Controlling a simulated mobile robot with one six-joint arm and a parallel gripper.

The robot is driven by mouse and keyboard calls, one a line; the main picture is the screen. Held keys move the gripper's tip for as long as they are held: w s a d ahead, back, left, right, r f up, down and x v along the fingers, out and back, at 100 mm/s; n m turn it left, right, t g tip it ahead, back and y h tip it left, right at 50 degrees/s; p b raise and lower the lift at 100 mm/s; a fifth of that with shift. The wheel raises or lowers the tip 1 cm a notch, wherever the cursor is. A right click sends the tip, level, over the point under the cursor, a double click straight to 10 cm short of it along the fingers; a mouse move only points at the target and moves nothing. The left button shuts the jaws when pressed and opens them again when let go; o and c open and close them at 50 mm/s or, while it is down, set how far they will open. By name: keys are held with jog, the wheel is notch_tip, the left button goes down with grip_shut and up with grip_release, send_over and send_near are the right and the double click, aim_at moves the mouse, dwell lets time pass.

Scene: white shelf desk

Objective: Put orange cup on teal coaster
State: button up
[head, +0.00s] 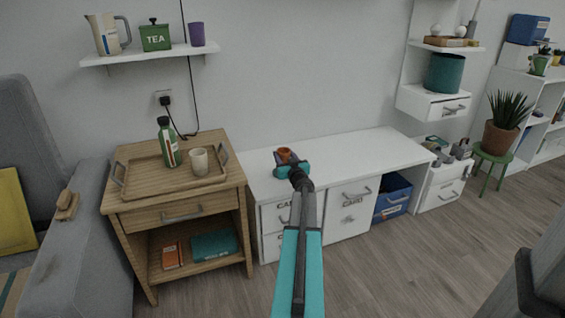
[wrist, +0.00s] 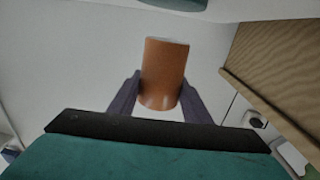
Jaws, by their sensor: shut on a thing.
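The orange cup (head: 284,154) is at my gripper's end, over the left part of the white desk's top in the head view. In the wrist view the orange cup (wrist: 165,73) stands between the two dark fingers of my gripper (wrist: 154,98), which is shut on it. My gripper (head: 290,160) covers part of the cup in the head view. A teal edge (wrist: 175,4) shows at the top of the wrist view and may be the teal coaster; most of it is cut off. I cannot tell whether the cup touches the surface below it.
The white desk (head: 365,152) is clear to the right of my gripper. A wooden side table (head: 125,205) stands at left, with a tray, a green bottle (head: 167,143) and a pale cup (head: 199,161). A wall shelf (head: 150,54) hangs above it.

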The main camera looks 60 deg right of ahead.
aim_at(283, 152)
jog(key=shift+x, duration=1)
jog(key=shift+d+f, duration=0.1)
jog(key=shift+d, duration=0.05)
jog(key=shift+w+d+f+b, duration=0.1)
jog(key=shift+w+d+b, duration=0.2)
jog(key=shift+d+b, duration=0.15)
jog(key=shift+s+a+f+b, duration=0.1)
jog(key=shift+a+f+b, duration=0.1)
jog(key=shift+f+b, duration=1.25)
jog(key=shift+f+p, duration=0.3)
jog(key=o, duration=1.2)
jog(key=shift+c, duration=0.2)
